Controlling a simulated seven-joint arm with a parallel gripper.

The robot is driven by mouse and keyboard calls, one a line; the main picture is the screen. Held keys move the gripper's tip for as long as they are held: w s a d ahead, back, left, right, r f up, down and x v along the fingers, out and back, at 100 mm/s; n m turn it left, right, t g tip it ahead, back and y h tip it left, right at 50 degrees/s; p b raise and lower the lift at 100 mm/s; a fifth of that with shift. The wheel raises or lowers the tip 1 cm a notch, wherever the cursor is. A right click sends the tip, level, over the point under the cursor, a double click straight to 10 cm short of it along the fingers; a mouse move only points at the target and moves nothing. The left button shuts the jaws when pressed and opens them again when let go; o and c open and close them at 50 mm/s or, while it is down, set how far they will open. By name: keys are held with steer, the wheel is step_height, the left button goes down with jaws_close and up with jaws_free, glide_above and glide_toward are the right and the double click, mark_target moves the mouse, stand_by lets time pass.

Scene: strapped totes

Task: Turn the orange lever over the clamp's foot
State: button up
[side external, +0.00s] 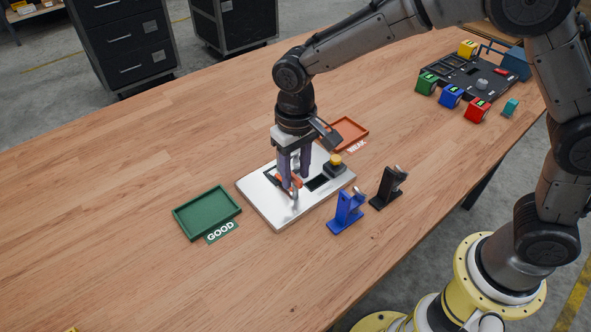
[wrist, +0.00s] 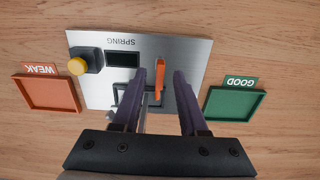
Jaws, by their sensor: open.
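The orange lever (wrist: 159,81) stands on a metal plate (wrist: 190,55) and lies between my open fingers in the wrist view. In the side view the lever (side external: 295,180) is partly hidden by my fingers. My gripper (side external: 292,186) points down over the plate, open, its purple-grey fingers on either side of the lever; I cannot tell whether either finger touches it. Dark clamp parts (wrist: 122,98) sit beside the lever, partly covered by a finger. The clamp's foot cannot be made out clearly.
A yellow button on a black box (side external: 335,165) and a dark display are on the plate. A green GOOD tray (side external: 207,213) and orange WEAK tray (side external: 348,134) flank it. Blue (side external: 346,212) and black (side external: 389,188) stands are in front. The table's left is clear.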

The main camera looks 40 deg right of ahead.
step_height(320, 180, up, 14)
stand_by(0.6)
steer(key=shift+f, duration=0.1)
steer(key=s+d+r+m+t, duration=0.1)
steer(key=s+d+r+t, duration=0.1)
steer(key=s+d+r, duration=0.4)
steer(key=s+d+r+m+t, duration=0.1)
steer(key=s+d+r, duration=0.25)
steer(key=d, duration=0.45)
steer(key=s+d+f+n+t, duration=0.2)
steer(key=s+d+f, duration=0.2)
steer(key=s+f, duration=0.5)
steer(key=s, duration=0.3)
steer(key=shift+s+d+f+t, duration=0.2)
steer(key=shift+s+f+t, duration=0.1)
steer(key=shift+f, duration=0.1)
